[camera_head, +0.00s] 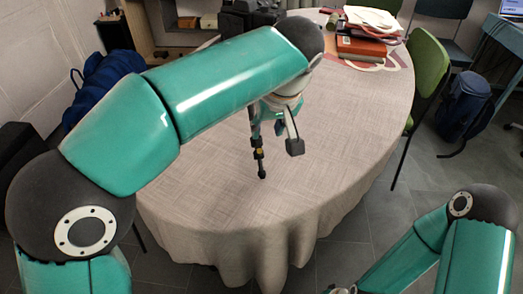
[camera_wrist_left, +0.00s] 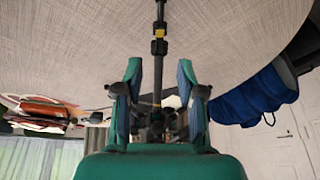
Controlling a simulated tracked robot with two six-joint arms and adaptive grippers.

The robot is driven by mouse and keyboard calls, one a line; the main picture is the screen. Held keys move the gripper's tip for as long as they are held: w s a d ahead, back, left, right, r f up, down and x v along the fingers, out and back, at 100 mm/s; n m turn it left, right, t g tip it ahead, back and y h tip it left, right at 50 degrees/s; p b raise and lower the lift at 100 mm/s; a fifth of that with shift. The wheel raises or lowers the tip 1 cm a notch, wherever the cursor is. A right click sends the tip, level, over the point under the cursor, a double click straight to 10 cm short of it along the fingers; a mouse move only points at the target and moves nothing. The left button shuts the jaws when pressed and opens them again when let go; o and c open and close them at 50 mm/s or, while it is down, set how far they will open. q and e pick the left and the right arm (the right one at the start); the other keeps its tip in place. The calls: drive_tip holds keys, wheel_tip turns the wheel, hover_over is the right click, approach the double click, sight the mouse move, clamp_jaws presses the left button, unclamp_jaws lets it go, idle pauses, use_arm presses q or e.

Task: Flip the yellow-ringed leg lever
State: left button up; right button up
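A tripod's dark leg (camera_head: 261,165) with a yellow ring (camera_head: 260,152) stands on the table. The rest of the tripod is mostly hidden behind my left arm. In the left wrist view, which looks upside down, the leg shows with its yellow ring (camera_wrist_left: 160,32) and black lever clamps (camera_wrist_left: 159,47). My left gripper (camera_wrist_left: 160,92) is open, its two fingers apart, with the leg appearing between them in the picture. Whether it touches anything cannot be told. In the head view the left gripper (camera_head: 281,130) is partly hidden. My right gripper is barely visible at the bottom edge.
The round table (camera_head: 330,160) has a pale cloth and is bare at front and right. Books and papers (camera_head: 362,42) lie at its back right. A green chair (camera_head: 428,68) and a blue backpack (camera_head: 465,100) stand to the right. A blue bag (camera_head: 100,85) is at left.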

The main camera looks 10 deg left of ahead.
sight(260, 152)
use_arm(q)
drive_tip(key=b+x, duration=0.2)
drive_tip(key=x, duration=0.8)
drive_tip(key=shift+f, duration=0.4)
clamp_jaws()
